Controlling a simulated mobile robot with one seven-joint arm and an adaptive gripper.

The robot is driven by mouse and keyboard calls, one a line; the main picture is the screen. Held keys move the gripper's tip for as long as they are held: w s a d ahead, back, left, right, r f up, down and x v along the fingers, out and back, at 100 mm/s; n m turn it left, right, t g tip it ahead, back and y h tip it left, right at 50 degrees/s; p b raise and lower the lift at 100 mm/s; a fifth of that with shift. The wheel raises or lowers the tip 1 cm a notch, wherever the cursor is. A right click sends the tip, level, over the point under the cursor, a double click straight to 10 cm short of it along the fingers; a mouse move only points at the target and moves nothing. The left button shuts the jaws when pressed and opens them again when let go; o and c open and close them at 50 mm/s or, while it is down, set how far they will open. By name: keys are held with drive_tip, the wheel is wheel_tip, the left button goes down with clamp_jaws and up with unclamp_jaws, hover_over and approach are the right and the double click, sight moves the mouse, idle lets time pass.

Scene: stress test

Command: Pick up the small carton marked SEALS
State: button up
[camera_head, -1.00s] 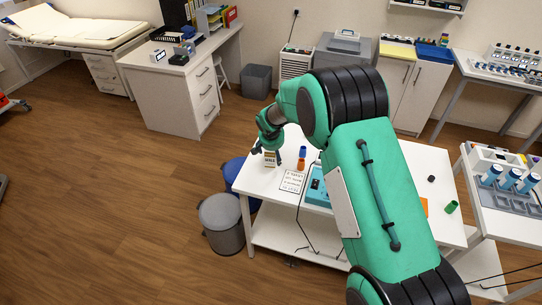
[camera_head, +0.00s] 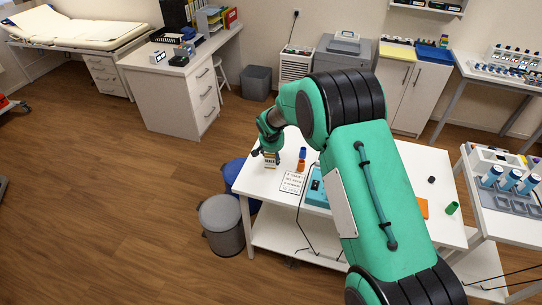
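The small carton marked SEALS (camera_head: 270,162) is a cream box with dark print. It stands upright near the left corner of the white table (camera_head: 258,183). My gripper (camera_head: 267,152) is right at the carton's top, with its fingers pointing down. A dark finger shows on the carton's left and another near its right edge. The carton's upper part is partly hidden by the gripper. I cannot tell whether the fingers touch the carton.
An orange and blue item (camera_head: 301,160) stands just right of the carton. A printed sheet (camera_head: 292,182) lies in front of it, and a teal device (camera_head: 317,187) is further right. A grey bin (camera_head: 222,224) and a blue bin (camera_head: 236,172) stand left of the table.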

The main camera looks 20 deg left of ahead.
idle(0.3)
drive_tip(key=shift+r, duration=0.85)
wheel_tip(320, 180, up, 2)
drive_tip(key=shift+r+p, duration=0.2)
drive_tip(key=shift+p, duration=0.4)
drive_tip(key=s+d, duration=0.8)
drive_tip(key=s, duration=0.6)
drive_tip(key=shift+r+p, duration=0.4)
drive_tip(key=shift+r, duration=0.05)
